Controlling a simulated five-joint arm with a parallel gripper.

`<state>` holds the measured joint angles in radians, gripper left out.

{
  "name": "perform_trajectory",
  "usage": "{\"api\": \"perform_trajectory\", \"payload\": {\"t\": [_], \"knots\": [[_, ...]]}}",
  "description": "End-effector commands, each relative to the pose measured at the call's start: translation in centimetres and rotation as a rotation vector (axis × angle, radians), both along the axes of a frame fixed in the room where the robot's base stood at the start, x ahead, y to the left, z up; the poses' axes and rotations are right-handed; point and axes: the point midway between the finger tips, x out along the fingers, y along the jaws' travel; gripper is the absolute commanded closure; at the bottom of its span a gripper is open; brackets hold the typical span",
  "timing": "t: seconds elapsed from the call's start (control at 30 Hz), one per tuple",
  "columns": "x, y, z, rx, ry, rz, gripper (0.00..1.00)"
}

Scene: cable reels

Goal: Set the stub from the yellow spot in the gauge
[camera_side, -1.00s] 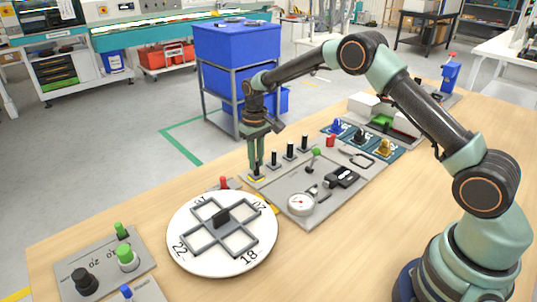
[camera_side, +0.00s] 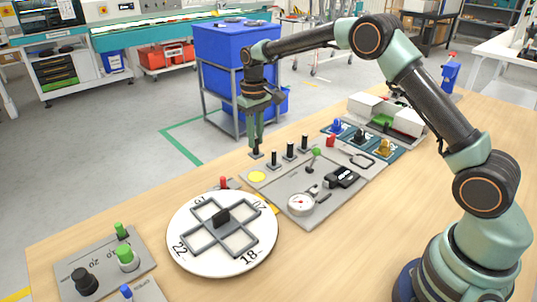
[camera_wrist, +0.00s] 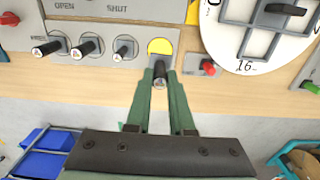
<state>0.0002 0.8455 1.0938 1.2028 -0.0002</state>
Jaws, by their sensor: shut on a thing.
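In the wrist view the stub (camera_wrist: 160,76) sits between the fingertips (camera_wrist: 160,70). The yellow spot (camera_side: 257,177) on the grey board is bare below it; its half-disc (camera_wrist: 159,47) also shows in the wrist view. A round white plate (camera_side: 183,232) with a grey numbered frame stands front left of the board. A small white dial gauge (camera_side: 300,203) lies on the board. I cannot tell which of these is the gauge named.
Other black stubs (camera_side: 289,151) stand in a row just right of the held one. A red peg (camera_side: 223,183) is between the row and the round plate. A green-knobbed lever (camera_side: 316,153) rises from the board (camera_side: 268,194). Bare table (camera_side: 90,225) lies at left.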

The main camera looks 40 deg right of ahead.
Motion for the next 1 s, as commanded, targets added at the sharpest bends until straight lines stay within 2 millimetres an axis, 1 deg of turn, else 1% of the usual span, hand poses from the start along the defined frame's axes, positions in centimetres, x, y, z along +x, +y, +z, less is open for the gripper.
{"api": "perform_trajectory", "payload": {"t": [0.17,0.27,0.33,0.47,0.7,0.8,0.9,1.0], "knots": [[-0.4,-0.4,0.2,0.0,-0.002,0.001,1.0],[-1.4,-1.3,0.5,0.0,-0.001,0.003,1.0],[-2.5,-2.2,0.8,0.0,-0.002,0.007,1.0],[-5.3,-3.9,1.3,0.0,-0.002,0.015,1.0],[-11.2,-6.5,1.7,-0.001,-0.004,0.034,1.0],[-13.5,-7.1,1.6,-0.001,-0.004,0.04,1.0],[-15.3,-7.5,1.4,-0.001,-0.003,0.047,1.0],[-16.6,-7.8,1.2,0.0,-0.002,0.051,1.0]]}}
